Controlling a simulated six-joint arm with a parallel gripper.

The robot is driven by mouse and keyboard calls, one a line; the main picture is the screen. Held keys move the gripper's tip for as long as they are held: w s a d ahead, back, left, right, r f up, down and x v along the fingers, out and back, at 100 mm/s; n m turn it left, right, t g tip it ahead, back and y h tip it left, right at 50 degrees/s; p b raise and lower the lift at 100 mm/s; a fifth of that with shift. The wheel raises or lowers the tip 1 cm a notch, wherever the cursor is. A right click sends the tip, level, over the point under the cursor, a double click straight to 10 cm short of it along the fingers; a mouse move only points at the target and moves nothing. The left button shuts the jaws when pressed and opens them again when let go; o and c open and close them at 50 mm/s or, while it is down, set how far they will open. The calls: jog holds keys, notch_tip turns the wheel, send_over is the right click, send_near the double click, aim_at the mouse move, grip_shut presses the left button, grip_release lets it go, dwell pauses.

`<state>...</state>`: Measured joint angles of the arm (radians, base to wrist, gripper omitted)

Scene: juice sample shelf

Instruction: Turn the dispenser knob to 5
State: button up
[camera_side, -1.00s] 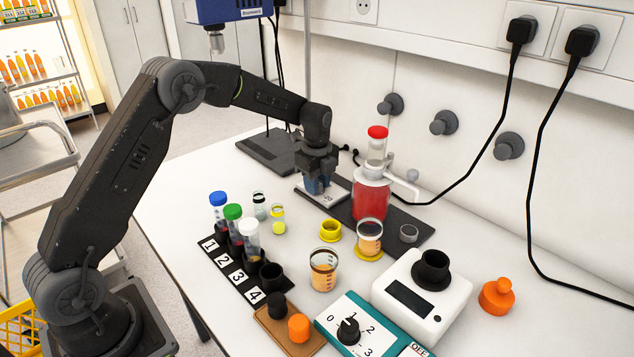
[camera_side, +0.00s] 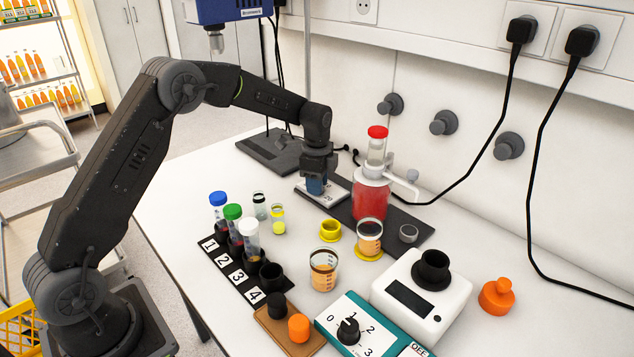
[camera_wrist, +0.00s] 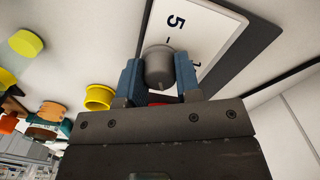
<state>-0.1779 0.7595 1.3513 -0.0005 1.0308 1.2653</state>
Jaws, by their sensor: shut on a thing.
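The dispenser (camera_side: 370,195) is a bottle of red liquid with a red cap and a side spout, standing on a black base plate. A white scale card (camera_side: 335,194) lies left of it, and the card shows a 5 and a 1 in the wrist view (camera_wrist: 205,22). The grey knob (camera_wrist: 159,68) stands over the card. My gripper (camera_wrist: 159,80) points down with its blue fingertips closed on both sides of the knob. In the side view my gripper (camera_side: 316,186) hides the knob. The knob's pointer cannot be made out.
Two beakers of orange juice (camera_side: 323,270) and a yellow ring (camera_side: 330,231) stand in front. A numbered tube rack (camera_side: 232,268) is at left. A white scale device (camera_side: 420,292), a teal dial box (camera_side: 360,325) and an orange weight (camera_side: 497,297) are at front right.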

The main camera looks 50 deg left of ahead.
jog(key=n, duration=0.4)
jog(key=shift+n, duration=0.3)
jog(key=n, duration=0.3)
jog(key=shift+n, duration=0.3)
jog(key=n, duration=1.4)
jog(key=shift+n, duration=0.3)
jog(key=n, duration=0.3)
jog(key=shift+n, duration=2.2)
